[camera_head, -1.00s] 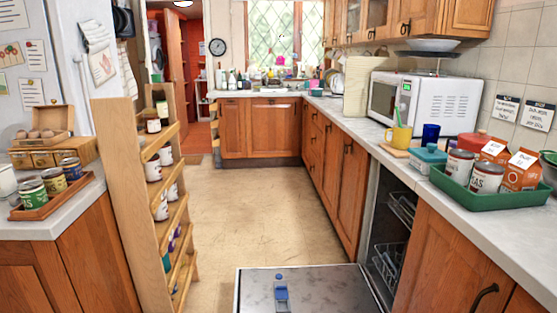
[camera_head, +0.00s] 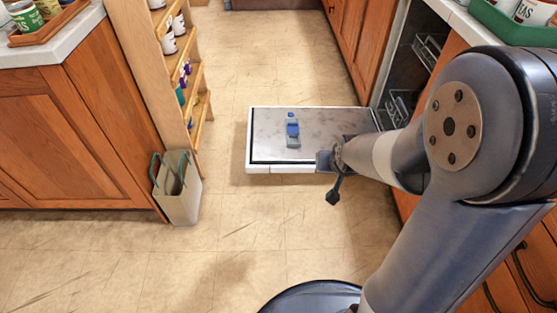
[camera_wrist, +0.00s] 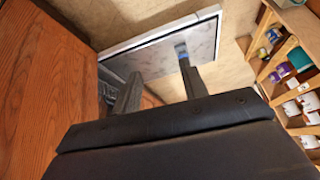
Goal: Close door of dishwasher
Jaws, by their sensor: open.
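The dishwasher door (camera_head: 340,122) is folded fully down and lies flat and low over the floor, inner side up. A blue and grey fitting (camera_head: 292,132) is on it. The open dishwasher cavity (camera_head: 405,60) shows racks behind the door, partly hidden by my arm. My gripper (camera_head: 330,174) is at the door's near edge, close to its right end; I cannot tell if it touches. In the wrist view, the two fingers of my gripper (camera_wrist: 160,88) are spread with nothing between them, and the door (camera_wrist: 155,58) shows beyond them.
Wooden cabinets (camera_head: 80,130) stand at the left, with a wooden shelf rack (camera_head: 150,70) holding jars beside them. A beige bag (camera_head: 178,190) stands on the floor. Wooden cabinet fronts (camera_wrist: 45,70) are close to my gripper. The floor (camera_head: 220,250) between is clear.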

